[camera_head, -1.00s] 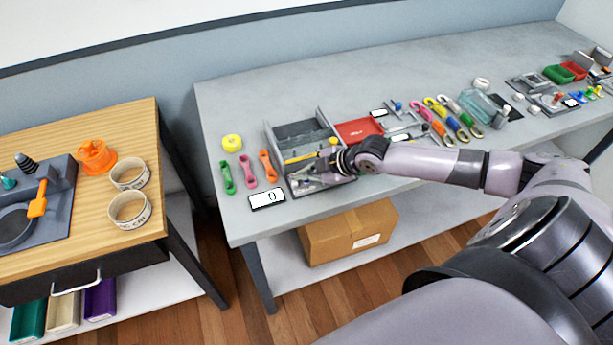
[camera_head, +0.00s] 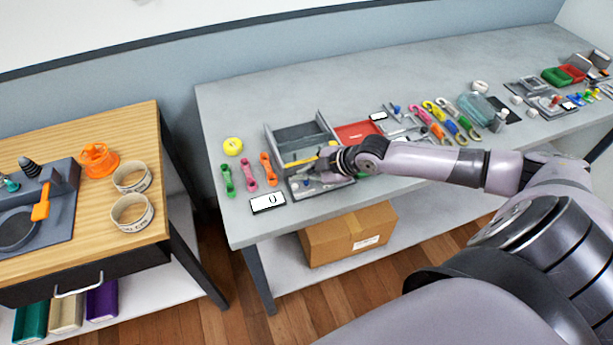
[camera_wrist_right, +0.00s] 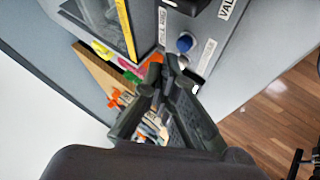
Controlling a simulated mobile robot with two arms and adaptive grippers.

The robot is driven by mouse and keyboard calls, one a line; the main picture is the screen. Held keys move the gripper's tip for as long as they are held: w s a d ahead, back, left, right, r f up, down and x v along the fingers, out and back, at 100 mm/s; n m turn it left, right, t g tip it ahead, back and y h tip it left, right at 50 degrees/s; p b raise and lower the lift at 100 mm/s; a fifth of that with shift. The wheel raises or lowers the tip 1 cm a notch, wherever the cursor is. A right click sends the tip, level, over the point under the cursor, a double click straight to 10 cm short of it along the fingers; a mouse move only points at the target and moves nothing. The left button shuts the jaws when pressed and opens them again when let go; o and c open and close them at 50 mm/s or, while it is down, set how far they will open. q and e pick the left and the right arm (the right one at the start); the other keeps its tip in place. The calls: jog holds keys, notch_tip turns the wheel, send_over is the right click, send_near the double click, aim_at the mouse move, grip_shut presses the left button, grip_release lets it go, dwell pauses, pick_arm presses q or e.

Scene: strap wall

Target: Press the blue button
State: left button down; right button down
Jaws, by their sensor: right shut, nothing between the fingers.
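The blue button (camera_wrist_right: 184,42) is a round cap on a grey panel in the right wrist view, beside a white label strip. My right gripper (camera_wrist_right: 166,72) is shut and empty, its dark fingertips close to the button in the picture, a little below and left of it. A gap shows between them; I cannot tell its depth. In the head view my right gripper (camera_head: 333,160) is over the grey compartment box (camera_head: 297,134) at the left end of the bench, and hides part of it. My left gripper is not in view.
A yellow bar (camera_head: 301,161) lies across the box near my gripper. A red tray (camera_head: 357,132) stands just right of it. A grey bench (camera_head: 225,105) carries several other items.

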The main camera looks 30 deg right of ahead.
jog(key=shift+r, duration=0.1)
notch_tip(320, 180, up, 5)
jog(key=p, duration=0.4)
dwell(0.3)
dwell(0.4)
